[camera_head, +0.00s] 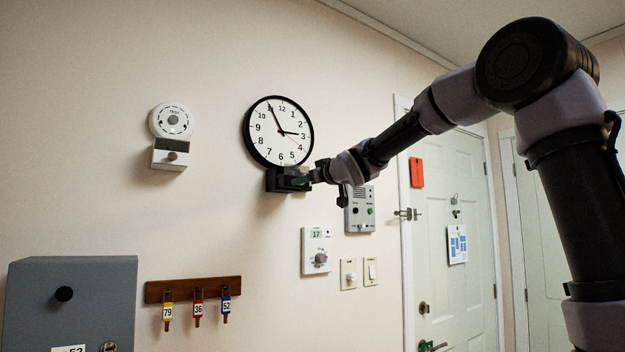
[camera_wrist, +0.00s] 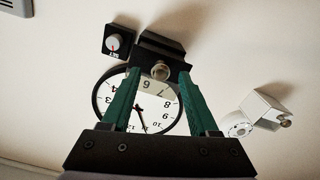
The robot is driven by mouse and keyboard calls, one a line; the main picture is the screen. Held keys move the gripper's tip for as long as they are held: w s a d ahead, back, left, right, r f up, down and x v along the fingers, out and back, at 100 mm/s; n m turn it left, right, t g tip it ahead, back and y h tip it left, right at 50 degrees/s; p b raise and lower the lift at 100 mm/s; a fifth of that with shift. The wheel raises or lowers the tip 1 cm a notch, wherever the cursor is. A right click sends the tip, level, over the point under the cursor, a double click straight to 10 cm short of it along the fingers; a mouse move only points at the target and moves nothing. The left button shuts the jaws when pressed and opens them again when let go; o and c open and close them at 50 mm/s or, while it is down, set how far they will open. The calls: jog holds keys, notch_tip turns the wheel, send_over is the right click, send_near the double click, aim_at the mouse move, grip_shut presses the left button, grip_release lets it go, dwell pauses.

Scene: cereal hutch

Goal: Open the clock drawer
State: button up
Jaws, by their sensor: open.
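The round wall clock (camera_head: 278,131) has a black rim and a white face. The black clock drawer (camera_head: 277,180) sits directly under it. In the wrist view, the picture is upside down, so the drawer (camera_wrist: 160,47) shows above the clock (camera_wrist: 155,112). A small round pale knob (camera_wrist: 161,71) is on the drawer's front. My gripper (camera_head: 308,178) is at the drawer's right side in the head view. In the wrist view, its green fingers (camera_wrist: 160,75) are open, one on each side of the knob. I see gaps between fingers and knob.
A white alarm with a small box (camera_head: 170,154) hangs left of the clock. An intercom (camera_head: 360,208), a thermostat (camera_head: 316,250) and a key rack (camera_head: 193,289) are lower on the wall. A grey cabinet (camera_head: 70,290) stands lower left. A door (camera_head: 455,290) is at right.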

jog(key=v, duration=1)
jog(key=shift+s+d, duration=0.1)
jog(key=shift+s, duration=0.05)
jog(key=s+d+f+m+g+h, duration=0.1)
jog(key=s+d+f+m+h, duration=0.45)
jog(key=d, duration=0.45)
jog(key=s+d+f+m+g+h, duration=0.1)
jog(key=s+d+f+m+h, duration=0.4)
jog(key=d, duration=0.5)
jog(key=s+d+f+m+g+y, duration=0.1)
jog(key=s+f+g, duration=0.2)
jog(key=s+f, duration=0.4)
jog(key=s+d+f+m+g+y, duration=0.1)
jog(key=s+f+m+g, duration=0.1)
jog(key=s+f, duration=0.5)
jog(key=shift+s+d+f+g+y, duration=0.4)
jog(key=shift+s+g, duration=0.1)
jog(key=shift+s, duration=0.45)
